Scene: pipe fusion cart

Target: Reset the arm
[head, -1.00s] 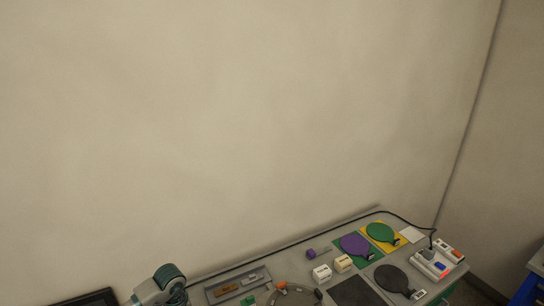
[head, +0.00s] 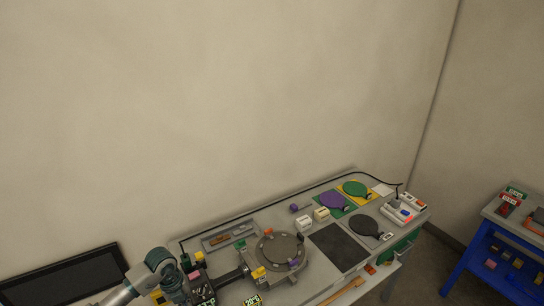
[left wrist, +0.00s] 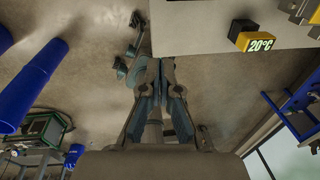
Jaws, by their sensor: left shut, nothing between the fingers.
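My left arm (head: 152,268), grey and teal, comes in at the lower left of the head view, beside the near left end of the grey cart top (head: 310,262). Its gripper cannot be clearly made out there. In the left wrist view my left gripper (left wrist: 154,66) is shut and empty, its two fingertips together over bare floor. A pale panel (left wrist: 210,28) with a yellow and black 20°C display (left wrist: 251,37) lies just beyond and right of the fingertips. My right arm and gripper are in neither view.
The cart holds a round clamp ring (head: 277,252), a purple paddle (head: 333,202), a green paddle (head: 355,188), a black paddle (head: 364,226) and a power strip (head: 403,211). A dark screen (head: 68,277) is at left. A blue table (head: 492,262) stands at right.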

